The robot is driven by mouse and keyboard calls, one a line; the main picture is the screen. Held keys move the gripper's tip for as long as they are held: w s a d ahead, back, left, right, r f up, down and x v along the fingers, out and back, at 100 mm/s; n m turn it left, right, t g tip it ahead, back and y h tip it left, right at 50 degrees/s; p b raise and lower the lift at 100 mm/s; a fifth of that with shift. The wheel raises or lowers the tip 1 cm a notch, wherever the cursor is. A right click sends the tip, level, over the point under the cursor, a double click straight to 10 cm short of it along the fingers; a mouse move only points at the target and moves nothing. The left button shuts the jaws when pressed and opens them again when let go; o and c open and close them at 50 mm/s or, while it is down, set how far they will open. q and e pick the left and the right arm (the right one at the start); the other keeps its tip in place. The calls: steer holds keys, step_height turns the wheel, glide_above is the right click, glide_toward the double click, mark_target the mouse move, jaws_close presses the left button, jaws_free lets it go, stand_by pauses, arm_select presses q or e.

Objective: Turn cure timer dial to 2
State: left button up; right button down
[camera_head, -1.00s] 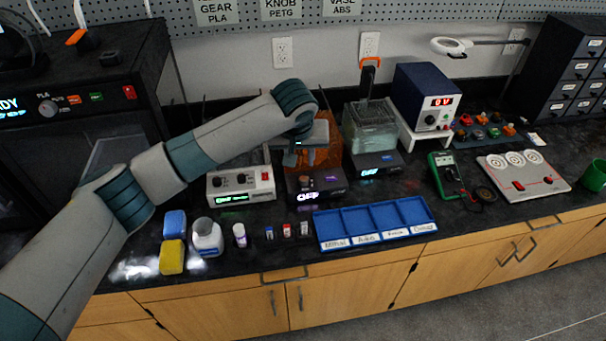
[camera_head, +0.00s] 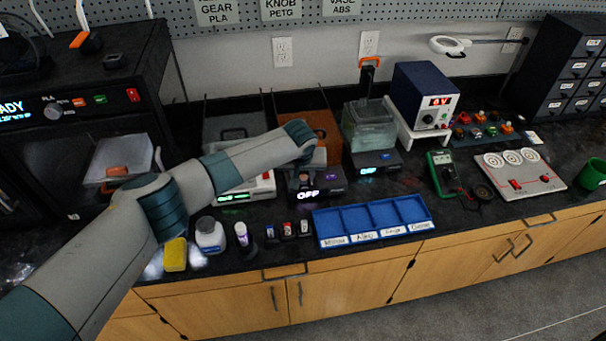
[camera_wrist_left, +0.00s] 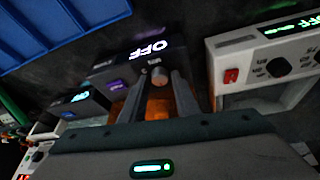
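The cure unit is a dark box with an orange cover (camera_head: 322,124) and a lit display (camera_head: 308,195) that reads OFF. In the left wrist view the display (camera_wrist_left: 147,50) also reads OFF. Its round grey dial (camera_wrist_left: 158,75) shows there, between the tips of my left gripper (camera_wrist_left: 159,82). The two fingers stand apart on either side of the dial; I cannot tell whether they touch it. In the head view my left gripper (camera_head: 305,172) is at the unit's front panel and hides the dial. My right gripper is not in view.
A white unit with dark knobs (camera_wrist_left: 276,67) stands beside the cure unit. A clear tank (camera_head: 369,128) stands on its other side.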

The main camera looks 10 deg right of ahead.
arm_select(q)
steer(key=shift+c, duration=0.6)
jaws_close()
